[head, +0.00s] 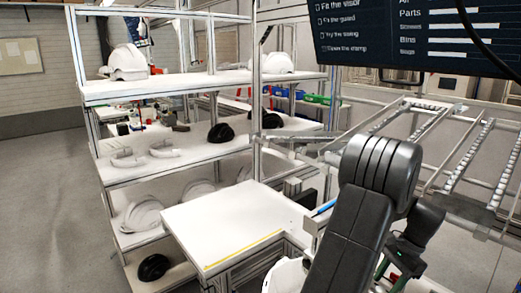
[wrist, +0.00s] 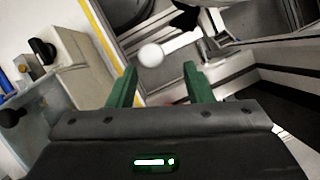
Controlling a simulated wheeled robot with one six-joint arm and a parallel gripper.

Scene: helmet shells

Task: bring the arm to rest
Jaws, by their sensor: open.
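In the wrist view my gripper (wrist: 160,86) shows two green fingers standing apart, with nothing held between them. Beyond the fingertips is a white round knob (wrist: 151,55), which looks apart from them. In the head view my dark grey arm is folded at the lower right.
A white worktop (head: 225,225) with a yellow strip stands left of my arm. Behind it, a shelf rack (head: 200,85) holds white helmet shells (head: 127,62) and black ones (head: 220,133). Roller rails (head: 470,160) and a screen (head: 410,35) are at right. Floor at left is clear.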

